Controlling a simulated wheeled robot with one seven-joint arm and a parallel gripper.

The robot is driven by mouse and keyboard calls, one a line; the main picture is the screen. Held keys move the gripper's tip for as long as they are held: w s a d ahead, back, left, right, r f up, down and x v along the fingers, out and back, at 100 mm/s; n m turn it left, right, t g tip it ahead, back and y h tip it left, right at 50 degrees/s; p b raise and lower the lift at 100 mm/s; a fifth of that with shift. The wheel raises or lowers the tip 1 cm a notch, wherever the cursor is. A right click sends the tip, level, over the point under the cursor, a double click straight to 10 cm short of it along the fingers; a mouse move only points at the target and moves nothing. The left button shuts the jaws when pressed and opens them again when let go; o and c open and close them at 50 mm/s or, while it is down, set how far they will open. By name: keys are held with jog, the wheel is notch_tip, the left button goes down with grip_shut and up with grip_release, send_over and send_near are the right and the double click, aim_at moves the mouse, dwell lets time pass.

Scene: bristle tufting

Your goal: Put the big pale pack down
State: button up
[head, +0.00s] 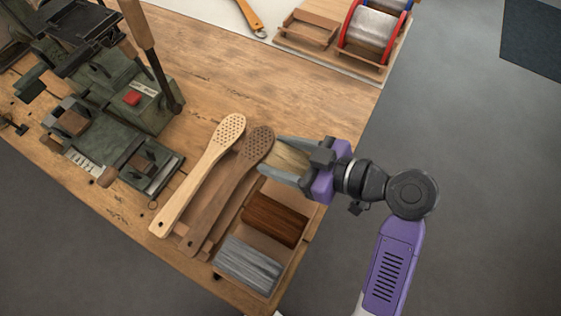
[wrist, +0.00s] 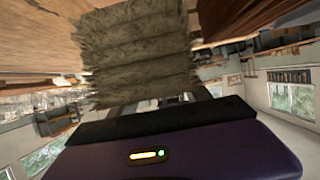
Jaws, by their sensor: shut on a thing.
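The big pale pack (head: 292,157) is a bundle of straw-coloured bristles, partly hidden between my gripper's fingers. In the wrist view the pack (wrist: 140,50) fills the upper middle, close to the camera, and looks grey-brown. My gripper (head: 282,158) is shut on it, reaching in from the right at the table's right side. The pack is just right of the dark brush handle's head and beyond the brown pack. I cannot tell whether its underside touches anything.
A wooden tray (head: 262,291) holds a brown pack (head: 275,220) and a grey pack (head: 248,265). A light brush handle (head: 200,175) and a dark one (head: 232,188) lie left of it. A green machine (head: 130,95) stands left. The bench (head: 275,85) is bare beyond my gripper.

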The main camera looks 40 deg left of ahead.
jog(key=shift+f, duration=2.1)
jog(key=shift+f, duration=0.1)
jog(key=o, duration=1.6)
jog(key=shift+c, duration=0.2)
jog(key=shift+r, duration=0.2)
jog(key=v, duration=1.2)
jog(key=shift+f+b, duration=0.15)
jog(key=shift+b, duration=0.25)
